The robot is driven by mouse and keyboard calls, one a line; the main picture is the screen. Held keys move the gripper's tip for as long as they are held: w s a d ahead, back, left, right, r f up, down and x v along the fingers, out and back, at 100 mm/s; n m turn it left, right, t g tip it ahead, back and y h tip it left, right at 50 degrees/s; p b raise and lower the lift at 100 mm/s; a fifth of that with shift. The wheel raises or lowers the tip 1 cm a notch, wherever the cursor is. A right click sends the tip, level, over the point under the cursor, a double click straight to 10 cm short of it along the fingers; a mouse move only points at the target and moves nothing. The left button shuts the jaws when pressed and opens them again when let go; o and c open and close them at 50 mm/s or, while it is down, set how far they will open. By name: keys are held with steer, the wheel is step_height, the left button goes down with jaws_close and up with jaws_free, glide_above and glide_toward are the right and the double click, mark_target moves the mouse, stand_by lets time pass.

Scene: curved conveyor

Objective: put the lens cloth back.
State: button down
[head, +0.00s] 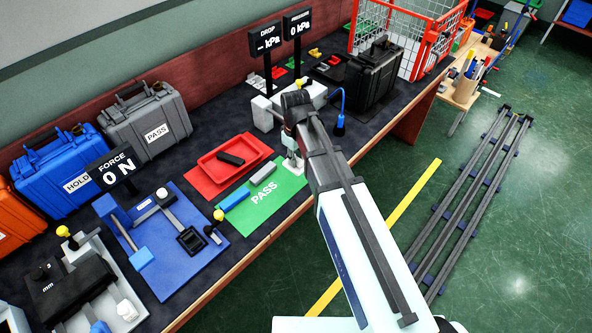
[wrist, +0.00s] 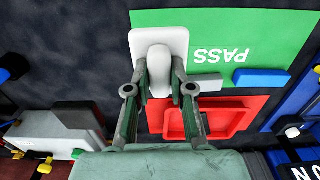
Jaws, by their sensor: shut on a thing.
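A white piece (wrist: 142,40), which I take to be the lens cloth, is a flat rounded square with a raised tuft in its middle. My gripper (wrist: 160,88) is shut on this tuft, one finger on each side. In the head view the cloth (head: 293,165) shows below my gripper (head: 291,148), at the far right corner of the green PASS mat (head: 283,196). I cannot tell whether it rests on the mat or hangs just above it. My arm hides part of that area.
A red tray (head: 206,182) with a dark block lies beside the mat. A grey block (head: 263,174) and a blue block (head: 235,200) lie along the mat's edge. A white device (head: 263,117) and a black case (head: 374,80) stand behind. The mat's middle is clear.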

steer(key=shift+f+p, duration=0.7)
steer(key=shift+f, duration=3.1)
steer(key=shift+f, duration=0.15)
steer(key=c, duration=1)
jaws_free()
steer(key=shift+r+b, duration=1.55)
steer(key=shift+r, duration=4.65)
